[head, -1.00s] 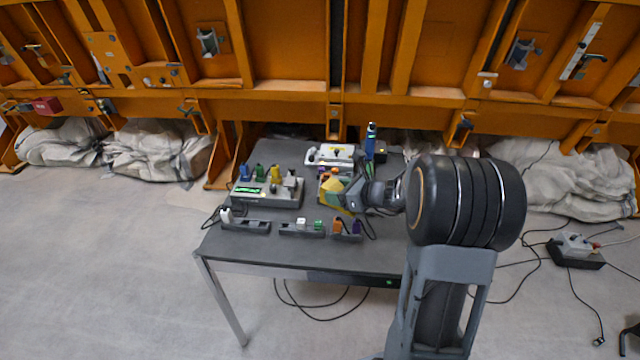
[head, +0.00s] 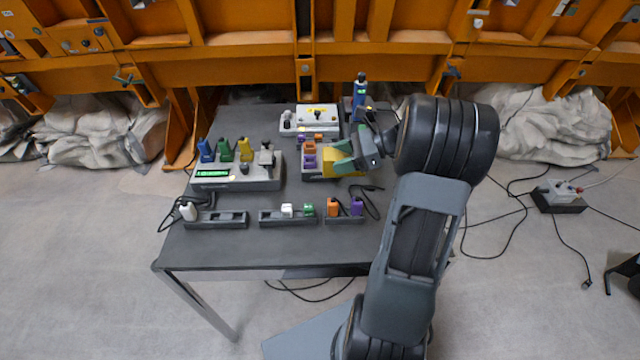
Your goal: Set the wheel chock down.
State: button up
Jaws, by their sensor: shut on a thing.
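The wheel chock (head: 341,169) is a yellow wedge-like piece near the middle of the table (head: 310,247). My gripper (head: 344,158) reaches in from the right, with its greenish fingers at the chock's upper side. It is shut on the chock, and the fingers hide part of it. The chock is low, right beside a grey tray (head: 312,177) with orange and purple blocks. I cannot tell whether its underside touches the table or the tray.
A grey console (head: 236,182) with coloured handles stands to the left. A white box (head: 318,120) and a blue upright tool (head: 360,90) are behind. Low holders (head: 216,219) with small blocks line the front. The table's front strip is clear.

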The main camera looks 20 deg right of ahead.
jog(key=a+f, duration=0.2)
jog(key=w+a+f+b, duration=0.1)
jog(key=a+f, duration=0.1)
jog(key=f, duration=0.1)
jog(key=shift+w+a+f, duration=0.1)
jog(key=shift+w+f, duration=0.05)
jog(key=shift+a+f+b, duration=0.2)
jog(key=shift+f+b, duration=0.25)
jog(key=shift+f, duration=1.25)
jog(key=shift+f, duration=0.15)
jog(key=o, duration=0.8)
